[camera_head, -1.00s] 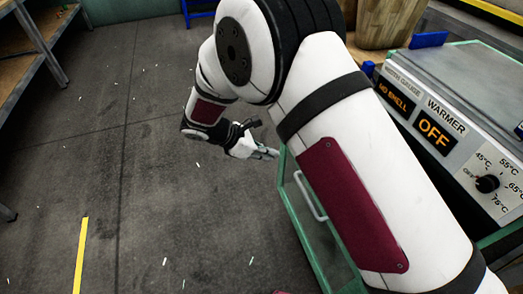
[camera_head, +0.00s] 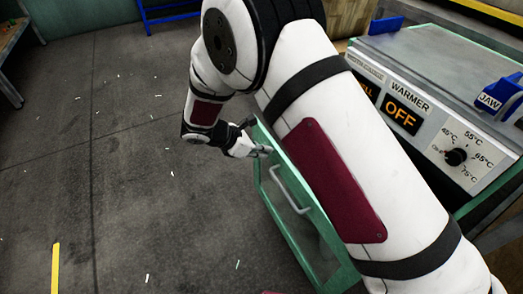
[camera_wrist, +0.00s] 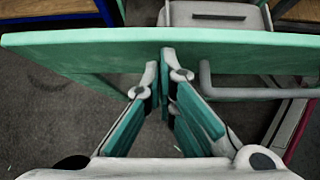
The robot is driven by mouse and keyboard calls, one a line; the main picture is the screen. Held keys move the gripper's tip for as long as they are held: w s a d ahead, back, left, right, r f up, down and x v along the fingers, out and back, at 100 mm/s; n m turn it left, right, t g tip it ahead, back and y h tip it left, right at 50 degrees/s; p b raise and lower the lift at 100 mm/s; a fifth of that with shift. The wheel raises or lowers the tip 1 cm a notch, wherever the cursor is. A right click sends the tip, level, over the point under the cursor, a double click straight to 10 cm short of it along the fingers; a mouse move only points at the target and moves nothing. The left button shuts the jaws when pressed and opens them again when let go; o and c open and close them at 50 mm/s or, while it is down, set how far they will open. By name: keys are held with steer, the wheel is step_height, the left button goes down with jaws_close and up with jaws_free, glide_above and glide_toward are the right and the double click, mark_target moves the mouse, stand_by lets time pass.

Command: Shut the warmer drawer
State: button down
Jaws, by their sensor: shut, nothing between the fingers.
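The warmer drawer (camera_head: 318,247) is a green-framed drawer pulled out from the warmer (camera_head: 425,100), with a pale bar handle (camera_head: 288,193) on its front. My gripper (camera_head: 268,151) is at the far end of the drawer's front, left of the handle. In the wrist view, the drawer's green top edge (camera_wrist: 75,40) spans the picture and the handle (camera_wrist: 240,92) is to the right of my fingers. My gripper (camera_wrist: 168,62) is shut and empty, its tips at the drawer front. Whether they touch it is unclear. My arm hides part of the drawer and warmer.
The warmer's panel shows OFF and a temperature dial (camera_head: 456,157). A blue piece marked JAW (camera_head: 497,97) is at the right. A wooden-looking container (camera_head: 350,15) stands behind my arm. The floor (camera_head: 120,190) at the left is open, with small white scraps and a yellow stripe.

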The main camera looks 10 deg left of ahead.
steer(key=w+d, duration=1)
steer(key=d, duration=0.4)
steer(key=w+d, duration=1.1)
steer(key=d, duration=0.4)
steer(key=shift+w+d+p, duration=0.2)
steer(key=shift+d+p, duration=0.05)
steer(key=shift+p, duration=0.05)
steer(key=shift+d+r, duration=0.1)
steer(key=shift+d, duration=0.05)
